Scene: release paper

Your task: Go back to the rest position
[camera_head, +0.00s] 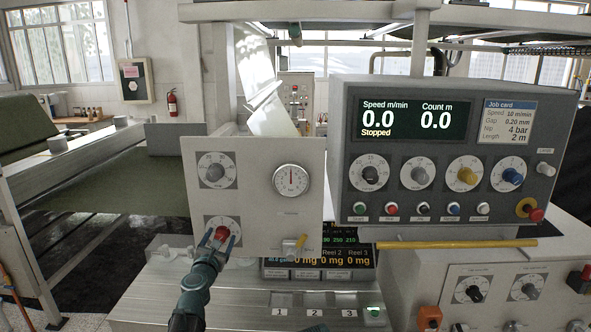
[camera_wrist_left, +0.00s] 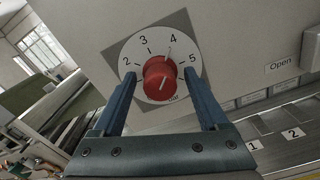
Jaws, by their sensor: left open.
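My left gripper (camera_head: 222,237) is in front of the lower dial of the light panel left of the control box. In the left wrist view its two blue fingers (camera_wrist_left: 163,92) are apart, one on each side of a red knob (camera_wrist_left: 160,76). I cannot tell whether the fingers touch the knob. The knob sits on a white dial (camera_wrist_left: 150,48) numbered around its edge, with "bar" below. The red knob also shows in the head view (camera_head: 221,233).
The control box display (camera_head: 419,106) reads Stopped, 0.0. A yellow bar (camera_head: 457,244) sticks out below it.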

